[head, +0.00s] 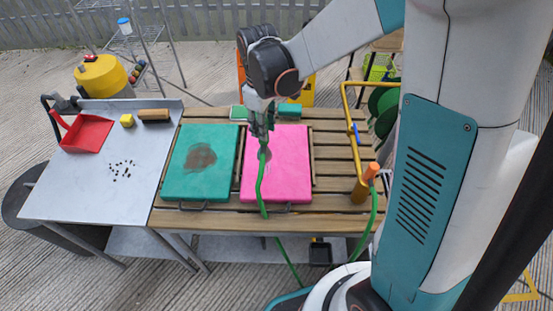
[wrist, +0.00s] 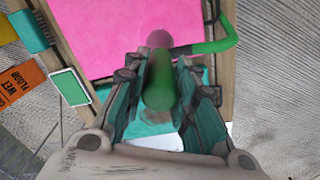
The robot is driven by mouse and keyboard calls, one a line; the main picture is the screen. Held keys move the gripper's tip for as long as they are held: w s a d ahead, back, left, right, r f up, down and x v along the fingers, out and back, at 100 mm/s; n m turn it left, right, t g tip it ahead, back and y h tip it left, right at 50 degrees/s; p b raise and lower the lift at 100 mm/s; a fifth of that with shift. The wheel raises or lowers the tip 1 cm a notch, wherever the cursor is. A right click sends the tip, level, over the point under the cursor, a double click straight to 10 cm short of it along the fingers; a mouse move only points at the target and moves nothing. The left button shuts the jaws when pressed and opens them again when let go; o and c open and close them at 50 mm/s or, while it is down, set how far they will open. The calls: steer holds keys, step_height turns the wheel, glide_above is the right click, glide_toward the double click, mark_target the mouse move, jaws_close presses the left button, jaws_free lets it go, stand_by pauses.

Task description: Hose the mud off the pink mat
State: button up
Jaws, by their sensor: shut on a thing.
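The pink mat (head: 292,170) lies flat on the slatted wooden table and fills the upper part of the wrist view (wrist: 110,35). The hose hangs down across the mat and off the front edge. A small dark patch shows beside the hose, partly hidden by it. I see no water coming out.
A green mat (head: 176,180) with a brown mud patch (head: 201,157) lies to the left. A metal table (head: 90,185) with a red dustpan (head: 87,132) is further left. A yellow pipe frame (head: 359,187) stands at the right.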

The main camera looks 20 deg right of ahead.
stand_by(0.3)
steer(key=shift+r+p, duration=2.4)
steer(key=shift+r, duration=1.15)
steer(key=shift+f, duration=0.1)
